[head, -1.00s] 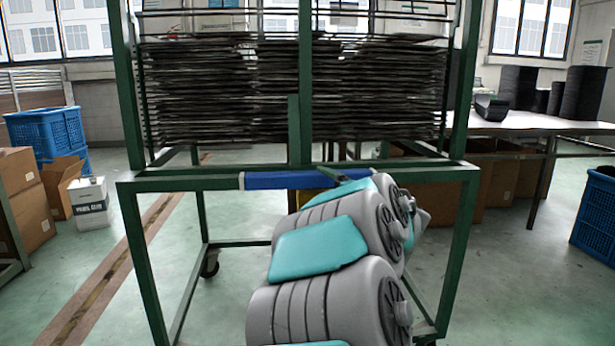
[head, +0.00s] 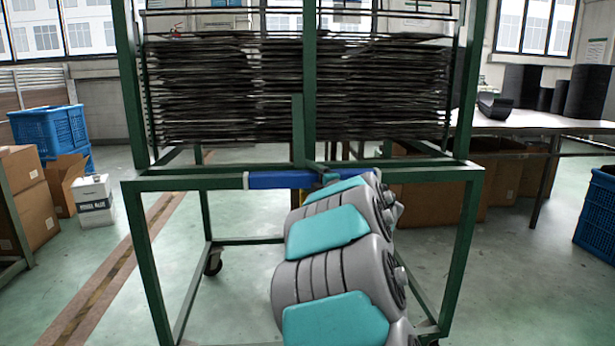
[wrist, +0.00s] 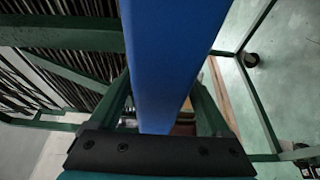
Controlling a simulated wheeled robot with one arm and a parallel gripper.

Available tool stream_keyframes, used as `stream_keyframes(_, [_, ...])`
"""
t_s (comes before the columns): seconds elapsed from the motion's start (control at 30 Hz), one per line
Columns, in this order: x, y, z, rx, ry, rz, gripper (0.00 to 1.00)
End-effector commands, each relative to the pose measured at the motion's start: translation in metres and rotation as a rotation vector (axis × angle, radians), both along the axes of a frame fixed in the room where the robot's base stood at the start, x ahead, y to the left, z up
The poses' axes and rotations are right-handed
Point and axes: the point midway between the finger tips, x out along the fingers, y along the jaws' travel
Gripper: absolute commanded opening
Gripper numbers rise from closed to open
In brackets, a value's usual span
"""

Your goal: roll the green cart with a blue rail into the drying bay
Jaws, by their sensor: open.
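The green cart (head: 225,184) stands ahead of me, its frame loaded with stacked dark wire trays (head: 225,90). Its blue rail (head: 270,180) runs level across the near side; the right part is hidden behind my arm. My gripper (head: 328,174) is at the rail, mostly hidden by my own arm in the head view. In the wrist view the blue rail (wrist: 168,60) runs down the middle, between the open fingers of my gripper (wrist: 160,110). I cannot tell whether they touch it. I cannot make out which area is the drying bay.
Cartons (head: 30,195), a white box (head: 93,200) and blue crates (head: 47,130) stand at left. A table (head: 530,120) with dark rolls is at right, cartons beneath it. Another blue crate (head: 597,215) is at the right edge. A brown strip (head: 110,270) crosses the open floor at left.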

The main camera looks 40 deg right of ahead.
Motion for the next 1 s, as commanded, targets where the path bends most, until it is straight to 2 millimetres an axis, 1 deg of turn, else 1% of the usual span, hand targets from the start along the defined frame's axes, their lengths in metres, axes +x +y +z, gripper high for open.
stream_keyframes(0.03, [0.0058,0.0002,0.0008,0.0,-0.002,0.003,0.81])
stream_keyframes(0.1, [0.0097,-0.0002,0.0017,-0.001,-0.003,0.003,0.81])
stream_keyframes(0.37, [0.0109,-0.001,0.0016,-0.001,-0.003,0.001,0.81])
stream_keyframes(1.0, [0.0105,-0.0013,0.0012,-0.001,-0.002,0.0,0.09])
